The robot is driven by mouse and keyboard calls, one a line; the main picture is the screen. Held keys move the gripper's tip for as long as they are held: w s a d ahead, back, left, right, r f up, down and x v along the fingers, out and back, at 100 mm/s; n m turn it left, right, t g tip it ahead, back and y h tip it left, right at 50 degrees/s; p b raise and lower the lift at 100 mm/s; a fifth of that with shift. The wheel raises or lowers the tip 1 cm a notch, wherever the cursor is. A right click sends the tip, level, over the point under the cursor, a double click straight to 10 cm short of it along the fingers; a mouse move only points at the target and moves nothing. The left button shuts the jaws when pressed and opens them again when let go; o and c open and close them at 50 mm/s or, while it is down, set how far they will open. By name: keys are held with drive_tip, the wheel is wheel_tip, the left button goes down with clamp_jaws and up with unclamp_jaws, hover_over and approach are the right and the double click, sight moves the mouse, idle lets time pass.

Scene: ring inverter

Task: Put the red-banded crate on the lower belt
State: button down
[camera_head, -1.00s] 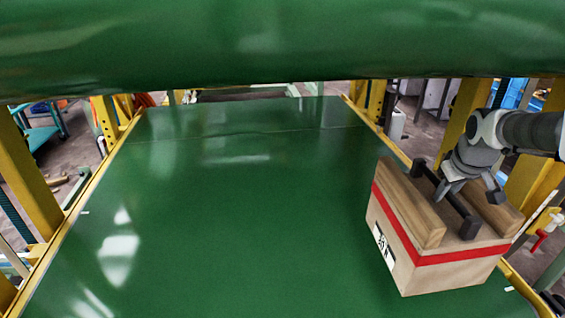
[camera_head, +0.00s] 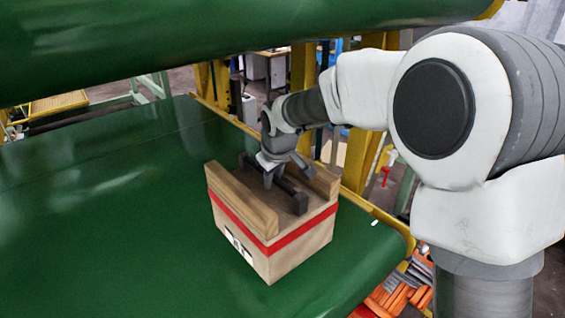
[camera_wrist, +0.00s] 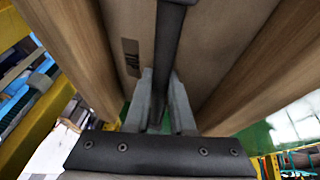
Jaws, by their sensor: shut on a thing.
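The red-banded crate (camera_head: 290,245) is a light wooden box with a red stripe, a label and a dark handle bar (camera_head: 289,194) across its top. My gripper (camera_head: 278,183) is shut on that bar from above. In the wrist view my gripper (camera_wrist: 160,115) has its two fingers on either side of the dark bar (camera_wrist: 168,45). The crate is upright over the green lower belt (camera_head: 90,230), near its right edge. Its underside is hidden, so I cannot tell whether it touches the belt.
The green upper belt (camera_head: 200,40) spans the top of the head view, above and beyond the crate. Yellow posts (camera_head: 302,75) and a yellow side rail stand along the lower belt's right edge. The lower belt is clear left of the crate.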

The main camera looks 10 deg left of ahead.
drive_tip(key=s+a, duration=0.1)
drive_tip(key=s+f, duration=0.1)
drive_tip(key=s+a+f, duration=0.1)
drive_tip(key=s, duration=0.1)
drive_tip(key=shift+a+f, duration=0.25)
drive_tip(key=shift+a, duration=0.05)
drive_tip(key=shift+f+b, duration=0.35)
drive_tip(key=shift+f, duration=1.7)
drive_tip(key=c, duration=0.8)
unclamp_jaws()
drive_tip(key=shift+s+f, duration=0.15)
drive_tip(key=shift+f, duration=0.05)
drive_tip(key=shift+o, duration=0.2)
drive_tip(key=v, duration=1.2)
drive_tip(key=shift+d+p, duration=0.1)
drive_tip(key=shift+p, duration=0.3)
drive_tip(key=s+d+r+m+h, duration=0.1)
drive_tip(key=s+d+r+m, duration=0.25)
drive_tip(key=d, duration=0.65)
drive_tip(key=s+d+r+m+t+h, duration=0.1)
drive_tip(key=s+d+m, duration=0.6)
drive_tip(key=s+d, duration=0.8)
drive_tip(key=shift+s+d+r, duration=0.2)
drive_tip(key=shift+s+d, duration=0.2)
drive_tip(key=shift+d, duration=0.7)
